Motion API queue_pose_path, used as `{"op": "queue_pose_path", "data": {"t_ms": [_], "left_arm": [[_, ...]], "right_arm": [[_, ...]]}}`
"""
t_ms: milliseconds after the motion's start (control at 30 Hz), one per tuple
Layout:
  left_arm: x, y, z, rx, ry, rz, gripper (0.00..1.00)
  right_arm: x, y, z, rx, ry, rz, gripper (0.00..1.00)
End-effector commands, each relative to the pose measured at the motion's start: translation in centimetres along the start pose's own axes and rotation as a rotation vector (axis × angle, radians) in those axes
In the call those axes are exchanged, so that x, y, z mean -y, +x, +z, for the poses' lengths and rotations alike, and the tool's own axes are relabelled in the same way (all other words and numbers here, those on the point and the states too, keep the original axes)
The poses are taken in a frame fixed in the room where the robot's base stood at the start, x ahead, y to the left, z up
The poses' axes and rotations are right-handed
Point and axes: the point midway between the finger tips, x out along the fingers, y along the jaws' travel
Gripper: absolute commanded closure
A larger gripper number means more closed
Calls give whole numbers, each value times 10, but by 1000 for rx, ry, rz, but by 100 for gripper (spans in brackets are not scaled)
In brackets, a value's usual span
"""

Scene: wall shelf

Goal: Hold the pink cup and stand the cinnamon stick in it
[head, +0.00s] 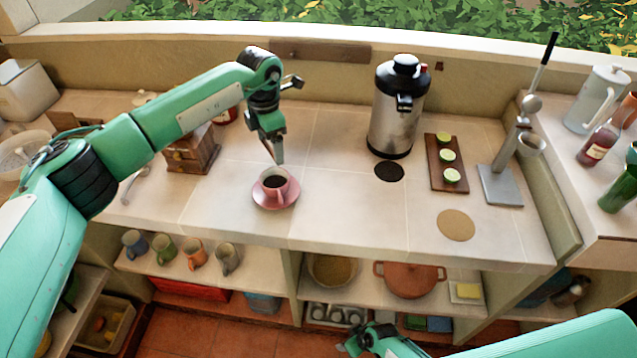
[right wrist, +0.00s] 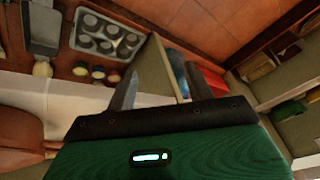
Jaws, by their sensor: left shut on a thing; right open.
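The pink cup (head: 277,189) stands upright on its pink saucer (head: 262,203) on the counter, with dark liquid inside and its handle towards me. My left gripper (head: 275,158) points down just above the cup's far rim. It is shut on a thin brown piece that looks like the cinnamon stick (head: 268,149), mostly hidden by the fingers. Whether its lower end touches the cup, I cannot tell. My right gripper (head: 357,343) is low, in front of the lower shelf. In the right wrist view its two fingers (right wrist: 154,88) are apart with nothing between them.
A steel urn (head: 392,115) stands behind and right of the cup. A board with lime halves (head: 435,170) and a tall metal press (head: 500,184) are further right. A wooden grinder (head: 192,150) is left. Counter around the saucer is clear. Several mugs (head: 195,254) stand on the shelf below.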

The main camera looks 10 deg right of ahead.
Motion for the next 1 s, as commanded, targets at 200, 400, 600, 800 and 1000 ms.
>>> {"op": "queue_pose_path", "data": {"t_ms": [200,400,600,800,1000], "left_arm": [[0,0,0,0,0,0,40],[0,0,0,0,0,0,40],[0,0,0,0,1,0,40],[0,0,0,0,1,0,40],[0,0,0,0,1,0,40]], "right_arm": [[39,-42,-123,-138,-177,-177,47],[96,-101,-210,-268,-389,-368,47],[158,-182,-269,-405,-641,-570,47],[206,-272,-294,-537,-906,-758,47],[107,-301,-354,-637,-892,-553,47]]}}
